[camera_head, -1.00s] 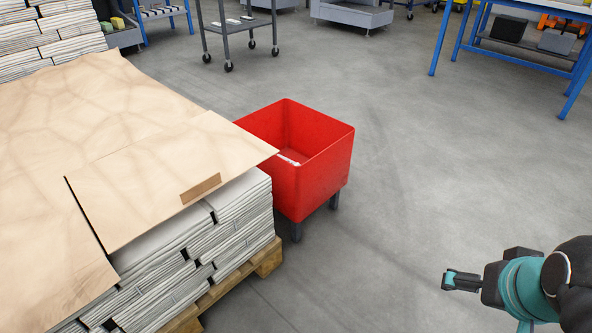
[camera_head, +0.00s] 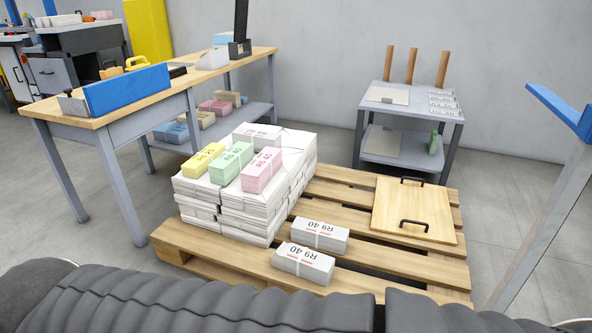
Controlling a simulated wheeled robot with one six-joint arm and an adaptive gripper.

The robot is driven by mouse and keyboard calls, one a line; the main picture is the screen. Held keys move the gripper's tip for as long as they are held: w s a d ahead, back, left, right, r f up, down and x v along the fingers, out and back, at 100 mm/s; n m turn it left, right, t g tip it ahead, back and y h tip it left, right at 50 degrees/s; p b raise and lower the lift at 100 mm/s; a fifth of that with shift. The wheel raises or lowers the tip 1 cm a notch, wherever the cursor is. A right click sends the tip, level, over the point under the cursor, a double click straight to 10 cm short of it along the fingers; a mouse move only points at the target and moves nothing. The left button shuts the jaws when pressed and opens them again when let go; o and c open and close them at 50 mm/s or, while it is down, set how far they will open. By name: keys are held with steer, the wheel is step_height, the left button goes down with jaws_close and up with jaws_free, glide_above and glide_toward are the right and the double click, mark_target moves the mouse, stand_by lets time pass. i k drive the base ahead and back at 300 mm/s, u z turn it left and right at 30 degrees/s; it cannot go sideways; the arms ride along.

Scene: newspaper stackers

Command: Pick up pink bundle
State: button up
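A pink bundle (camera_head: 263,170) lies on top of a stack of white bundles (camera_head: 237,222) on the wooden pallet. A green bundle (camera_head: 231,163) lies close beside it on the left, and a yellow bundle (camera_head: 203,161) lies left of that. A white bundle (camera_head: 258,137) lies behind on the same stack. My gripper is not in the current view, so its state is hidden.
Two white bundles, one here (camera_head: 319,235) and one nearer (camera_head: 303,263), and a board with black handles (camera_head: 413,209) lie on the pallet (camera_head: 356,217). A workbench (camera_head: 190,88) stands left and a small grey table (camera_head: 412,104) behind. A blue-topped post (camera_head: 540,230) rises right.

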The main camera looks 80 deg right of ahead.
mark_target(258, 173)
steer(key=z, duration=2.3)
steer(key=k, duration=0.5)
steer(key=z, duration=0.05)
